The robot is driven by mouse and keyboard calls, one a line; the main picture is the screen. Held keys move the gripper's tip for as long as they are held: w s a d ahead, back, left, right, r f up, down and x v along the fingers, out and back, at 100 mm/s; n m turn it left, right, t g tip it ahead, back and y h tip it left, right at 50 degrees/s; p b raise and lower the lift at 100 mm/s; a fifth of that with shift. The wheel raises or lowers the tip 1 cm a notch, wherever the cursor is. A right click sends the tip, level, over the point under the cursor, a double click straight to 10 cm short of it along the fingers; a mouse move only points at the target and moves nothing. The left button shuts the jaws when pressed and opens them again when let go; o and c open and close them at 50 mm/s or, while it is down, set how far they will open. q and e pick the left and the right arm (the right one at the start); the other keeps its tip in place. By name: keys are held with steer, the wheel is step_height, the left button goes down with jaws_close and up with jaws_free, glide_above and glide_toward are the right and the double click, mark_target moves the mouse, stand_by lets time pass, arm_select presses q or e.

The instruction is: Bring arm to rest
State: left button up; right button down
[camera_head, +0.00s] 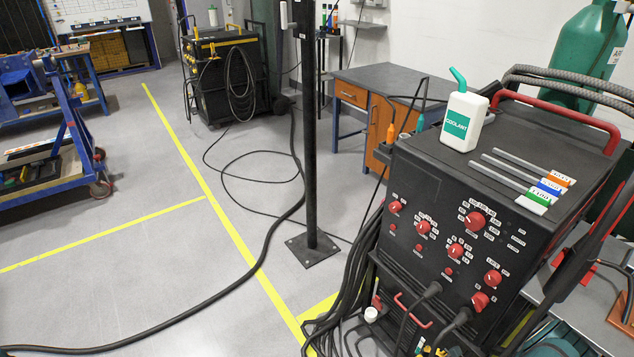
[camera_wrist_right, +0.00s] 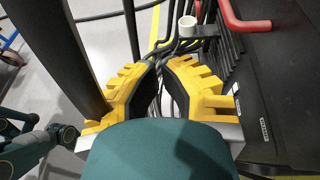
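My right gripper (camera_wrist_right: 160,68) shows in the right wrist view. Its yellow, stepped fingers with dark inner pads stand apart, with a narrow gap between the tips. Nothing is held between them; dark cables show through the gap from behind. The gripper is beside the front of the black machine, below its red handle (camera_wrist_right: 240,16) and a small white cup (camera_wrist_right: 187,22). In the head view I cannot make the right gripper out clearly near the bottom edge. My left gripper is in neither view.
A black post (camera_head: 310,150) stands mid-floor. Cables (camera_head: 345,290) hang at the machine's left side. The floor to the left is mostly clear.

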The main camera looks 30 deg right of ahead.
steer(key=w+a+r+n+g+y, duration=0.2)
steer(key=w+a+n+g, duration=0.15)
steer(key=a, duration=0.35)
steer(key=w+a+r+n+g+y, duration=0.1)
steer(key=w+a+n+g+y, duration=0.15)
steer(key=a+n, duration=0.4)
steer(key=w+a+r+n+g+y, duration=0.2)
steer(key=w+a+g, duration=0.2)
steer(key=a, duration=0.4)
steer(key=a+r+n+g+h, duration=0.1)
steer(key=a+r+n+h, duration=0.1)
steer(key=a+r+n, duration=0.6)
steer(key=a+r+n+h, duration=0.3)
steer(key=a+r+n, duration=0.5)
steer(key=a+n, duration=0.4)
steer(key=shift+s+a+r+g, duration=0.15)
steer(key=shift+s+a+g, duration=0.25)
steer(key=shift+a, duration=0.05)
